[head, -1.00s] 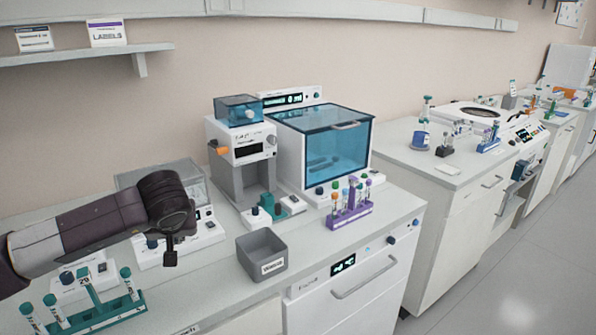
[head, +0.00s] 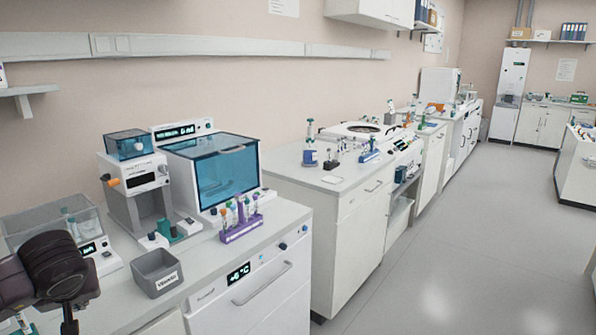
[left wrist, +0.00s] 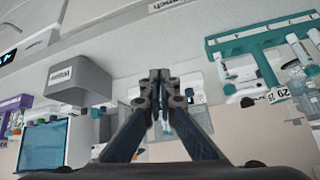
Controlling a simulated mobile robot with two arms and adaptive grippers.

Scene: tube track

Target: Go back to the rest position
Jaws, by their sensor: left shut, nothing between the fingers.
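My left gripper (head: 69,325) hangs at the lower left of the head view, over the front of the near bench (head: 205,260), left of a grey waste bin (head: 158,272). Its tip is at the bottom of the frame. In the left wrist view the dark fingers (left wrist: 160,78) meet at their tips with nothing between them. The bin (left wrist: 80,80) is left of the fingers there, and a teal tube rack (left wrist: 262,45) is at the right. My right gripper is in neither view.
A purple tube rack (head: 240,228), a blue-lidded machine (head: 215,170) and a clear-lidded balance (head: 60,225) stand on the near bench. A second bench (head: 335,190) stands beyond a gap. The grey floor (head: 470,240) at right is open.

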